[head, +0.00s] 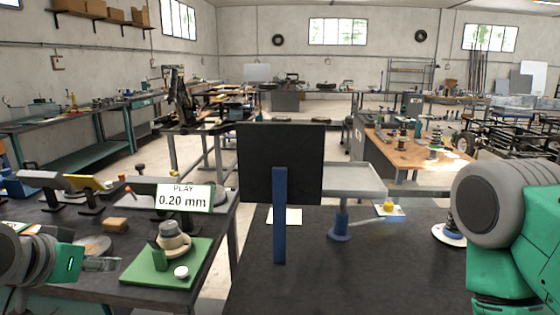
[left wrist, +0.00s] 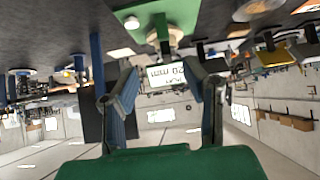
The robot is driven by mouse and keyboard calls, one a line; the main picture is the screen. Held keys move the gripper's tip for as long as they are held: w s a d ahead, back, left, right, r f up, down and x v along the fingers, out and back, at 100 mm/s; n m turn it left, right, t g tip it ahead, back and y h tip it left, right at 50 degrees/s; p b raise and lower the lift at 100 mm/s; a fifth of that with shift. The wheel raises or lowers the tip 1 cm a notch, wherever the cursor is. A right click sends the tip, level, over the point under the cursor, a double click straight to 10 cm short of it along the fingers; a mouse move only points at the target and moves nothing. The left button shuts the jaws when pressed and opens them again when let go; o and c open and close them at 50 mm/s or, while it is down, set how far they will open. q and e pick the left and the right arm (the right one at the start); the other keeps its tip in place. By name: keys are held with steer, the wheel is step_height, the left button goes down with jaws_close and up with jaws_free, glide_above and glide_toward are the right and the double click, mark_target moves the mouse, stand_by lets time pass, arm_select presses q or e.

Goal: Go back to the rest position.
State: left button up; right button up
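My left gripper (head: 100,264) is at the lower left of the head view, above the dark bench. In the left wrist view its two fingers (left wrist: 160,78) stand apart with nothing between them, so it is open and empty. That view is upside down. Right of the gripper in the head view, a green plate (head: 202,252) bears a round beige and grey part (head: 173,238) and a small white knob (head: 181,272). A sign reading "PLAY 0.20 mm" (head: 184,198) stands behind it. My right arm shows at the right edge; its gripper is out of view.
A black panel (head: 281,160) on a blue post (head: 280,215) rises from the dark bench (head: 370,280) in the middle. A wooden block (head: 116,225) lies behind my left gripper. The front middle of the bench is clear.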

arm_select(q)
steer(key=s+d+f+g+b, duration=0.1)
steer(key=s+f+g, duration=0.3)
steer(key=f, duration=0.8)
steer(key=s+d+f+g+b, duration=0.1)
steer(key=s+f, duration=0.5)
steer(key=f, duration=0.6)
steer(key=s+d+f+g+b, duration=0.1)
steer(key=s+f+g, duration=0.3)
steer(key=s+f, duration=0.8)
steer(key=s, duration=0.3)
steer(key=shift+d+y, duration=0.3)
arm_select(e)
steer(key=f, duration=0.3)
steer(key=shift+w+f, duration=0.35)
steer(key=shift+w, duration=0.05)
arm_select(q)
steer(key=shift+w, duration=0.15)
